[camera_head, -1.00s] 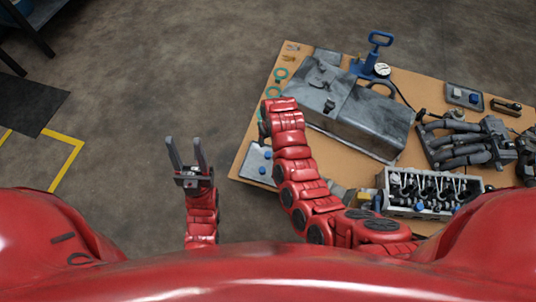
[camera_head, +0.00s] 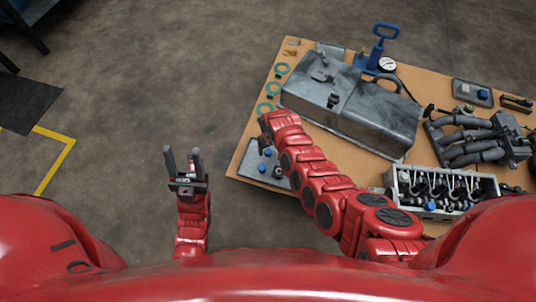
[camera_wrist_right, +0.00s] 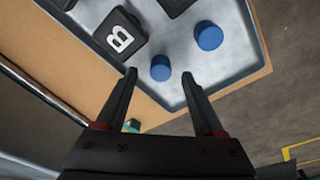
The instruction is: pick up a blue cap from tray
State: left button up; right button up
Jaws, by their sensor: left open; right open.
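A grey metal tray (camera_head: 254,176) lies at the near left corner of the table; it also shows in the right wrist view (camera_wrist_right: 178,35). In the right wrist view one blue cap (camera_wrist_right: 160,68) appears between the fingertips of my right gripper (camera_wrist_right: 159,75), which is open. A second blue cap (camera_wrist_right: 208,36) lies farther right on the tray. Small blue caps (camera_head: 262,168) also show on the tray in the head view, where my right arm partly covers it. My left gripper (camera_head: 183,154) is open and empty, over the floor left of the table.
A black block with a white B (camera_wrist_right: 120,35) lies on the tray beside the caps. Green rings (camera_head: 274,88), a large grey metal case (camera_head: 355,105), a blue-handled pump (camera_head: 378,48) and an engine block (camera_head: 440,190) occupy the wooden table (camera_head: 250,150). Floor lies left.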

jog(key=shift+f, duration=0.85)
jog(key=shift+a, duration=0.1)
jog(key=shift+r, duration=0.1)
grip_shut()
